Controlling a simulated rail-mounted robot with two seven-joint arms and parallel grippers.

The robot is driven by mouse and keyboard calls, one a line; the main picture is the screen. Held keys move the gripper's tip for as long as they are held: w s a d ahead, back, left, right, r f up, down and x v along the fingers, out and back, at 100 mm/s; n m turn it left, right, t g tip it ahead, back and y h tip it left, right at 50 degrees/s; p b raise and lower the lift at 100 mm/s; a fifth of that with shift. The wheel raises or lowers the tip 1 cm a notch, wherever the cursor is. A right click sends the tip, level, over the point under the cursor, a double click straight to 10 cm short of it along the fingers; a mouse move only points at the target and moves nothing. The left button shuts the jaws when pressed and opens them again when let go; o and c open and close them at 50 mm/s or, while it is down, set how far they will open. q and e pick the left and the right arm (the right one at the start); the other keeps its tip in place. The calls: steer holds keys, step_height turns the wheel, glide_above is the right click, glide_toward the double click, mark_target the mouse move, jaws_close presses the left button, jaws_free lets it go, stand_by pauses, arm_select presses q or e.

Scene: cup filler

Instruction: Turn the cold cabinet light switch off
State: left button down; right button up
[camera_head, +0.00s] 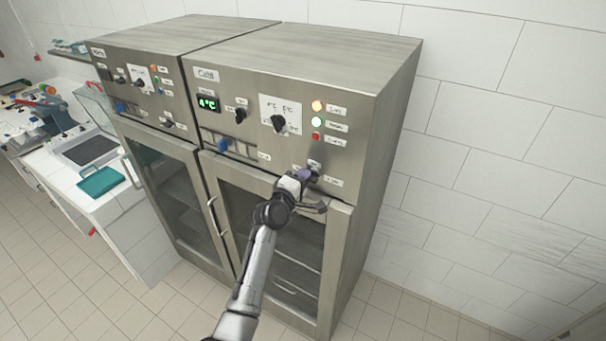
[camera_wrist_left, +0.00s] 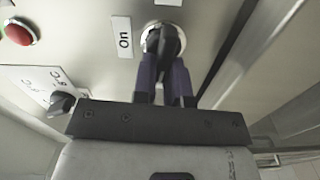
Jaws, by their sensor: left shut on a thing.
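The cold cabinet (camera_head: 330,60) stands at the right of the head view, with a "Cold" label and a green 4°C display on its panel. In the left wrist view its black light switch (camera_wrist_left: 164,40) sits in a round metal collar, with an "On" label beside it. My left gripper (camera_head: 305,176) is at the lower right of the panel. In the left wrist view its purple fingers (camera_wrist_left: 165,72) are closed around the switch knob. The gripper hides most of the switch in the head view. My right gripper is not in view.
A second, similar cabinet (camera_head: 150,50) stands directly left. A white counter with a teal tray (camera_head: 100,181) is further left.

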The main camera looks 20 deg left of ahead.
arm_select(q)
steer(key=shift+f+n, duration=0.1)
steer(key=shift+n, duration=0.4)
stand_by(0.3)
steer(key=c, duration=1.2)
jaws_free()
steer(key=shift+o, duration=0.2)
steer(key=shift+s, duration=0.1)
steer(key=s+a+b, duration=0.1)
steer(key=s+a, duration=0.1)
steer(key=s, duration=1.1)
steer(key=shift+s, duration=0.25)
